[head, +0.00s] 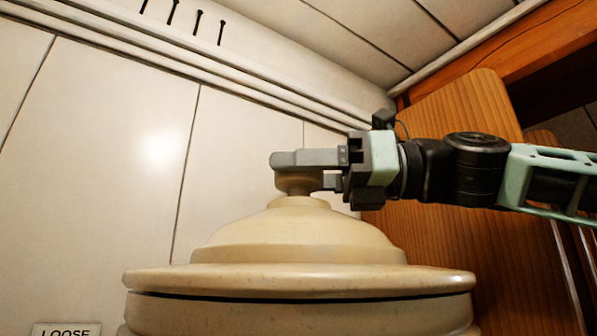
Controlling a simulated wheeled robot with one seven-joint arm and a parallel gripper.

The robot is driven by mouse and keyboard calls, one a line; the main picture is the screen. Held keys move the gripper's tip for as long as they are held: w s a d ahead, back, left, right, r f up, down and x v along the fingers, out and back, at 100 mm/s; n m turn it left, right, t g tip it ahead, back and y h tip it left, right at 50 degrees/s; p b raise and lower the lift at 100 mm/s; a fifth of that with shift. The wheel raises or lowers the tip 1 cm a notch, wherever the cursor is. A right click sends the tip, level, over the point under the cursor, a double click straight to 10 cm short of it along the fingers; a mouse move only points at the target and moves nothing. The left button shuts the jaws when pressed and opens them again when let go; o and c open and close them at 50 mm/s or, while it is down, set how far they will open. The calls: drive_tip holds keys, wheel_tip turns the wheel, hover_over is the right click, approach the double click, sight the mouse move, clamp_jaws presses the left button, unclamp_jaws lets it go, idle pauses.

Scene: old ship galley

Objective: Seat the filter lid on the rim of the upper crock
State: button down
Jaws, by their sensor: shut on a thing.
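The cream filter lid (300,238) is a stepped dome with a knob (299,188) on top. My gripper (298,172) comes in from the right and is shut on the knob, with one finger across the knob's near side. The lid looks level. Its wide rim (300,281) sits just above the upper crock (300,314), whose top part shows at the bottom edge of the picture. A thin dark line runs between rim and crock; I cannot tell if they touch. The lower part of the crock is out of view.
A pale panelled wall (110,150) stands close behind. A wooden panel (465,130) is at the right, behind my arm. A sign reading LOOSE (67,329) shows at the bottom left. Free room is above the lid and to its left.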

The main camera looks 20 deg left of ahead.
drive_tip(key=shift+f, duration=0.1)
drive_tip(key=c, duration=0.5)
unclamp_jaws()
drive_tip(key=shift+f, duration=0.15)
drive_tip(key=b+v, duration=0.6)
drive_tip(key=v, duration=1.1)
drive_tip(key=shift+d+b, duration=0.2)
drive_tip(key=shift+b, duration=0.15)
drive_tip(key=shift+s, duration=0.1)
